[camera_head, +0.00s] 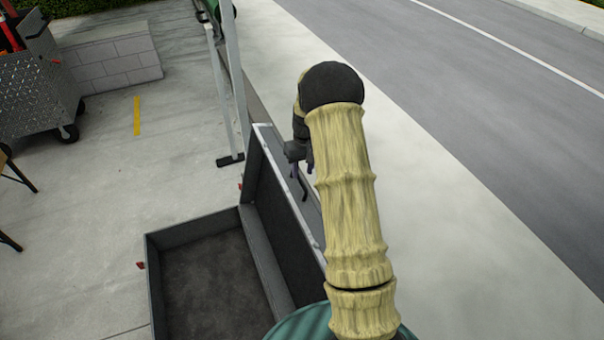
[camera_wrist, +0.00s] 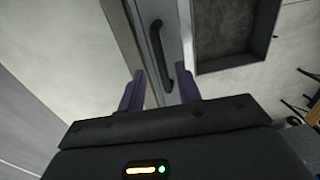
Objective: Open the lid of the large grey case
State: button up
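The large grey case (camera_head: 155,278) stands in the lower left of the head view, its dark inside showing. Its lid (camera_head: 262,165) stands up steeply along the right side, swung away from the base. A dark handle (camera_head: 301,187) is on the lid's outer face; it also shows in the wrist view (camera_wrist: 156,45). My gripper (camera_head: 301,162) is beside the lid's outer face, close to the handle. In the wrist view its two purple fingers (camera_wrist: 160,88) are apart, with nothing clamped between them. The handle's near end appears between or just beyond the fingertips; contact cannot be told.
A metal cart (camera_head: 40,85) and a low block wall (camera_head: 112,65) stand at the upper left. White posts (camera_head: 222,90) rise behind the lid. A road (camera_head: 480,90) runs at the right.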

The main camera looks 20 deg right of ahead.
aim_at(301, 181)
jog(key=shift+a+f+p, duration=0.15)
jog(key=shift+f+p, duration=0.25)
jog(key=shift+f, duration=1.45)
jog(key=shift+c, duration=0.2)
grip_shut()
jog(key=shift+a+r, duration=0.1)
jog(key=shift+r, duration=0.05)
